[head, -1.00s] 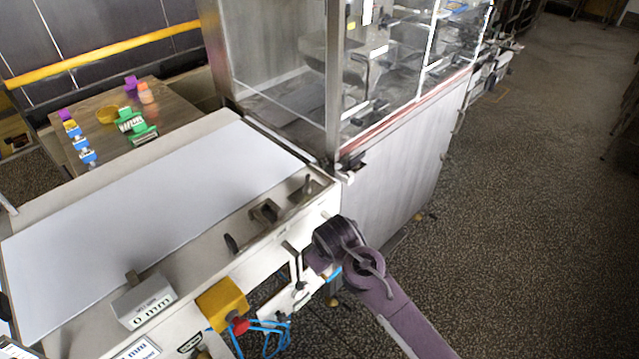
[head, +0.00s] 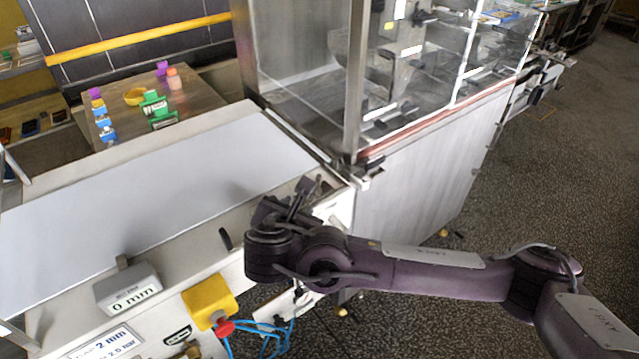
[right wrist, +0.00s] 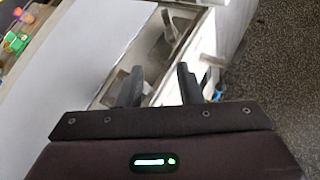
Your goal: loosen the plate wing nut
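My right gripper (head: 288,203) is over the front right corner of the conveyor, by its recessed metal fittings, with my arm hiding part of that corner. In the right wrist view the same gripper (right wrist: 160,72) is open, its two dark fingers apart with nothing held between them. A small metal fitting (right wrist: 168,24) stands in the pale frame beyond the fingers. I cannot tell whether it is the plate wing nut; no wing shape is clear. My left gripper is not in view.
The white conveyor belt (head: 130,200) lies left of my gripper. A glass-sided cabinet (head: 410,185) stands close behind to the right. A grey 0 mm readout box (head: 128,287) and a yellow box with red button (head: 208,300) are at the front. Open floor lies right.

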